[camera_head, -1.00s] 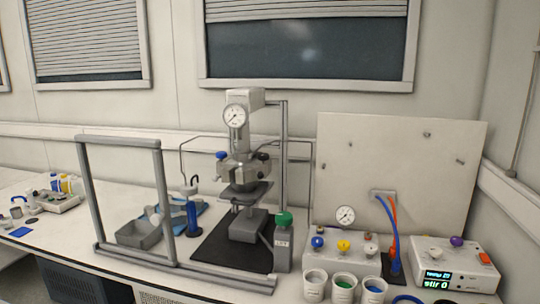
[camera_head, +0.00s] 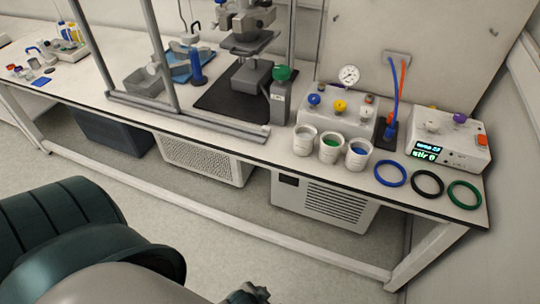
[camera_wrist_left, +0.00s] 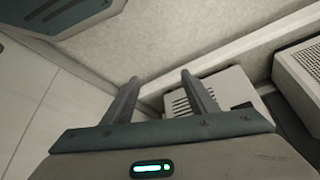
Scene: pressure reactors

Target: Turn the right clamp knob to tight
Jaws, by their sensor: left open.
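The pressure reactor (camera_head: 250,42) stands on a black mat (camera_head: 222,101) behind a grey frame, its top cut off by the head view's upper edge. Dark parts show on its clamp head, but I cannot make out the right clamp knob or its setting. My left gripper shows in the left wrist view (camera_wrist_left: 160,92), its two dark fingers apart with nothing between them. It points toward the floor and the units under the bench, away from the reactor. My left arm fills the lower left of the head view.
A green-topped grey cylinder (camera_head: 280,96) stands right of the reactor. Three white cups (camera_head: 304,141), a valve panel with gauge (camera_head: 348,75), a stirrer box (camera_head: 448,140) and coloured rings (camera_head: 390,173) sit farther right. The grey frame (camera_head: 153,52) and bench front edge are obstacles.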

